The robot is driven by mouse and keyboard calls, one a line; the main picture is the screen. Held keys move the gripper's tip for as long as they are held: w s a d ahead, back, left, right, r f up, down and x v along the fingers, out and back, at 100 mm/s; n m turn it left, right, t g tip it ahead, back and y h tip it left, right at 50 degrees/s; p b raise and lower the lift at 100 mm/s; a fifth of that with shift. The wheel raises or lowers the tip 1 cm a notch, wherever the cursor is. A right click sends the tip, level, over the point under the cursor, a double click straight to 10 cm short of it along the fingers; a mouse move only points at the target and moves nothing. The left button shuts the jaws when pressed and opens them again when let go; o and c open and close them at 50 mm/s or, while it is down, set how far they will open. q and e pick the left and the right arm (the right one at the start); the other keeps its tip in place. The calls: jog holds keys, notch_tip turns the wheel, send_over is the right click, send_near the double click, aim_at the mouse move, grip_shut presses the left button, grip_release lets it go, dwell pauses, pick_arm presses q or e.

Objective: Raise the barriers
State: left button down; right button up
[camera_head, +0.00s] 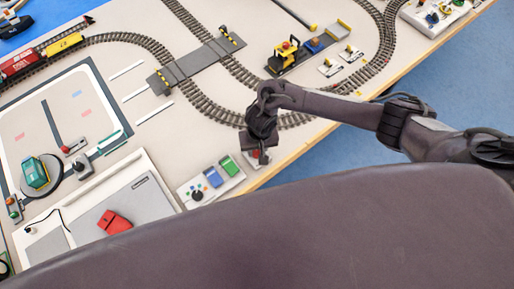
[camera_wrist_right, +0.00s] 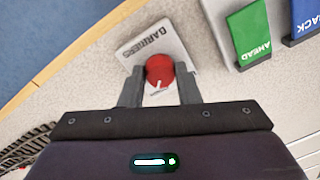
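The red knob (camera_wrist_right: 160,72) sits on a white plate marked BARRIERS (camera_wrist_right: 134,52) in the right wrist view. My right gripper (camera_wrist_right: 160,88) has a finger on each side of the knob, close against it, and appears shut on it. In the head view my right gripper (camera_head: 260,146) is over this plate at the table's front edge and hides part of it. Two small black-and-yellow barriers, one far (camera_head: 227,36) and one near (camera_head: 161,81), stand at the ends of the grey level crossing (camera_head: 196,62). Their exact angle is hard to tell. My left gripper is out of view.
A yellow-and-black model (camera_head: 285,55) stands behind to the right. Blue floor (camera_head: 440,105) lies beyond the table edge.

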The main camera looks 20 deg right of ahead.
jog(key=shift+c, duration=1.3)
